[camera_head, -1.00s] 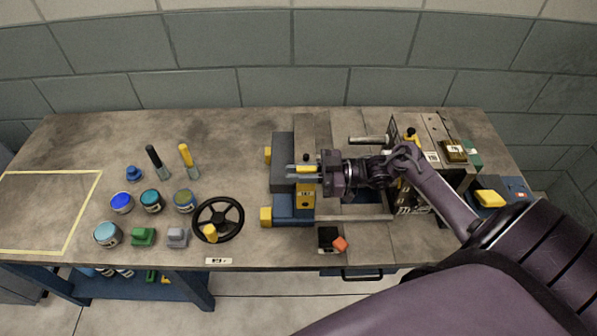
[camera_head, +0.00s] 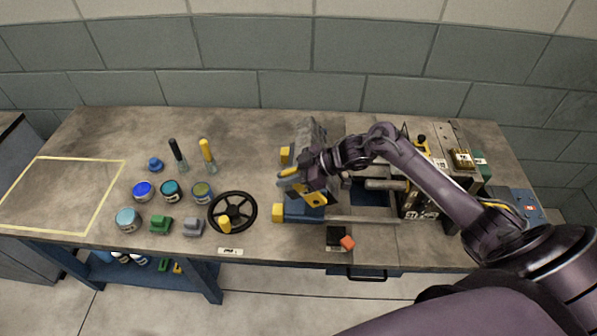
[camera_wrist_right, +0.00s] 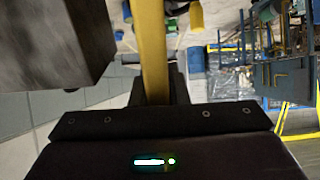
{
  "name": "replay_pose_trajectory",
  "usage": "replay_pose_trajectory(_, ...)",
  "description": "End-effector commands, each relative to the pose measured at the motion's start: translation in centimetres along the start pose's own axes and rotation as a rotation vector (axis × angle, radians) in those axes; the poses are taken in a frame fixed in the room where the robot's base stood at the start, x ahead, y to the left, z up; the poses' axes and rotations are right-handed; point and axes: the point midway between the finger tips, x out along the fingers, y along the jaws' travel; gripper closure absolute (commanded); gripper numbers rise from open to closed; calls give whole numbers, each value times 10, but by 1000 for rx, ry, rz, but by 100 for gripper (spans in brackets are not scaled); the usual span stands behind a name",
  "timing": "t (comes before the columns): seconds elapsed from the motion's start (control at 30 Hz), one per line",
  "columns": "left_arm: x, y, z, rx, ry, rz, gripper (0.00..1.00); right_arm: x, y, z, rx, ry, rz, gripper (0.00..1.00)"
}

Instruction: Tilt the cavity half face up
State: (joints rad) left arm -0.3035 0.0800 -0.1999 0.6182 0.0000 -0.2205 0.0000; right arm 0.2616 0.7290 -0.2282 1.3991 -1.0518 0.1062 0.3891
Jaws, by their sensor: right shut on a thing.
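The cavity half (camera_head: 310,135) is a grey block at the left end of the blue mould stand on the bench. It leans at a slant, its upper part tipped, and my right gripper partly hides it. My right gripper (camera_head: 296,181) is at its front and is shut on a yellow handle (camera_head: 289,173). In the right wrist view the yellow handle (camera_wrist_right: 151,45) stands as a bar in the middle, with a grey block face (camera_wrist_right: 55,50) beside it at upper left. My left gripper is not in view.
A black handwheel (camera_head: 232,212) with a yellow knob lies left of the stand. Several paint pots, such as a blue-lidded one (camera_head: 142,190), and two brushes stand farther left. A yellow-outlined area (camera_head: 108,205) at far left is empty. A dark mould block (camera_head: 425,190) stands right.

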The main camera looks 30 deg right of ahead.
Motion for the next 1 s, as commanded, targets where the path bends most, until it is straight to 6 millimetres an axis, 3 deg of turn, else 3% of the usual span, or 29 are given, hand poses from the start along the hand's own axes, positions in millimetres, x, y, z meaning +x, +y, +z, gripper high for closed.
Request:
replay_pose_trajectory(0.17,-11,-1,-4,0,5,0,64,19,1,0,-5,-167,1,100)
replay_pose_trajectory(0.5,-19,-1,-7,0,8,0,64,56,1,19,-4,-489,1,100)
replay_pose_trajectory(1.0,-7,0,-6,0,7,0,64,90,0,62,-3,-903,0,100)
